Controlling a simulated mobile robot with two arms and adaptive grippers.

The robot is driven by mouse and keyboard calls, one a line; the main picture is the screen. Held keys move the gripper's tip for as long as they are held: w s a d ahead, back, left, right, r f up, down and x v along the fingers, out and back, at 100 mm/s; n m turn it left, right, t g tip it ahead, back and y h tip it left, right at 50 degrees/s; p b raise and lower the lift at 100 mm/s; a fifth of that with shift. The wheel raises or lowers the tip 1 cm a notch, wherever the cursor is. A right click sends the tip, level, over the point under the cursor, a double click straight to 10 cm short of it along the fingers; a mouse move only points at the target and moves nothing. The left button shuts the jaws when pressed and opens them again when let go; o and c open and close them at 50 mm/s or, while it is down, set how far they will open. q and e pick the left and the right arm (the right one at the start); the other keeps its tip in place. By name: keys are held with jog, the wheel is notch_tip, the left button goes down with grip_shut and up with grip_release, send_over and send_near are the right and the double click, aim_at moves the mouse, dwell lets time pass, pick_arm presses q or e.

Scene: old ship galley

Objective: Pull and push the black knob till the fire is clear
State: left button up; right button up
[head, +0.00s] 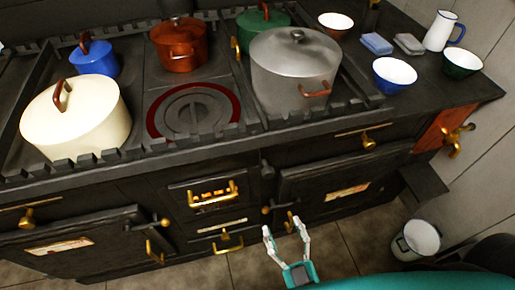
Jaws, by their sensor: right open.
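A small dark knob (267,171) appears to stick out of the black stove's front (285,150), between the firebox door and the right oven door. My right gripper (286,228) is open and empty, with white fingers pointing up toward the stove. It is below the knob in the picture and apart from it. My left gripper is out of view.
Pots stand on the stove top, including a cream pot (90,125) and a grey pot (295,85). A white bucket (415,241) stands on the tiled floor at right.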

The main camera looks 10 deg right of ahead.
aim_at(269, 176)
jog(key=shift+m+g+h, duration=0.3)
jog(key=shift+m+h, duration=0.5)
jog(key=w, duration=1.1)
jog(key=w+p, duration=0.1)
jog(key=w, duration=0.4)
jog(key=shift+w+d+f, duration=0.1)
jog(key=shift+w+d, duration=0.2)
jog(key=shift+w, duration=0.05)
grip_shut()
